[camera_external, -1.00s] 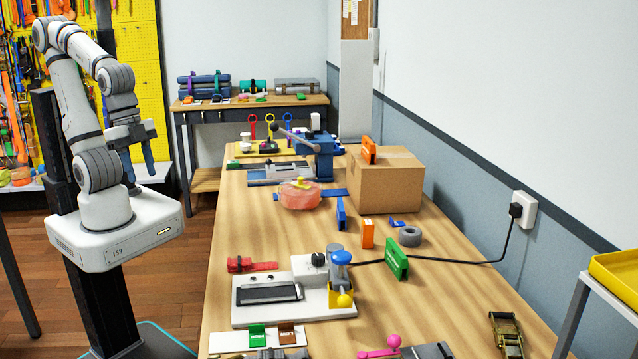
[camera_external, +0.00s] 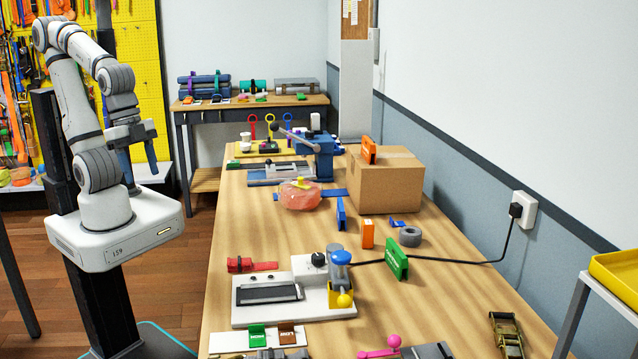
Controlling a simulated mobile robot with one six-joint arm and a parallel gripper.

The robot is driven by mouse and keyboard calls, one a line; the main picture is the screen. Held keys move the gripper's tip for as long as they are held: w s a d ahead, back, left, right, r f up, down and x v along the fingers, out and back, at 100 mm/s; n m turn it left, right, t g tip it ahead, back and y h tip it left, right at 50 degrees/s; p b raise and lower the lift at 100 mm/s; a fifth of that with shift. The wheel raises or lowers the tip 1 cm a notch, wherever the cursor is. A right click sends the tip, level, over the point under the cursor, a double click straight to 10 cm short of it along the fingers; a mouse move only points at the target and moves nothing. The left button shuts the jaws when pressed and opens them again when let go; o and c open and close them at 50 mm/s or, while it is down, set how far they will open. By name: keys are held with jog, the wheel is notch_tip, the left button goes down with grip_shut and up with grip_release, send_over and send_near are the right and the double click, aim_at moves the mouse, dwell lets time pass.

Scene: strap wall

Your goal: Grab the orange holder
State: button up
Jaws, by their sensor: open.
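Two orange pieces could be the orange holder. One orange piece (camera_external: 369,150) stands upright on top of the cardboard box. Another small orange block (camera_external: 367,234) stands on the table in front of the box, near a grey tape roll. My gripper (camera_external: 140,178) hangs pointing down at the left, beside the table and well apart from both orange pieces. It is open with nothing between its blue fingers.
The cardboard box (camera_external: 388,185) stands at the right of the long wooden table (camera_external: 240,220). Green (camera_external: 397,259) and blue (camera_external: 341,213) upright pieces flank the orange block. A grey tape roll (camera_external: 410,236) and a black cable lie near. A strap machine (camera_external: 290,295) sits in front.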

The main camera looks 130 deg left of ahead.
jog(key=w+a+r+n, duration=0.1)
jog(key=w+a, duration=0.2)
jog(key=w, duration=0.4)
jog(key=w+a+r+n, duration=0.1)
jog(key=w+a, duration=0.2)
jog(key=w, duration=0.4)
jog(key=n+y, duration=0.3)
jog(key=n, duration=0.3)
send_near(368, 232)
jog(key=a+f, duration=0.1)
jog(key=a+f+p, duration=0.1)
jog(key=shift+s+f, duration=0.3)
jog(key=shift+s, duration=0.1)
jog(key=shift+w+a+f, duration=0.2)
jog(key=shift+a+f, duration=0.15)
jog(key=shift+f, duration=0.3)
jog(key=x, duration=0.2)
jog(key=p+x, duration=0.1)
jog(key=x, duration=0.1)
jog(key=p+x, duration=0.1)
jog(key=x, duration=0.1)
jog(key=shift+w+d+f, duration=0.2)
jog(key=shift+w+f, duration=0.1)
jog(key=shift+t, duration=0.3)
jog(key=shift+c, duration=0.4)
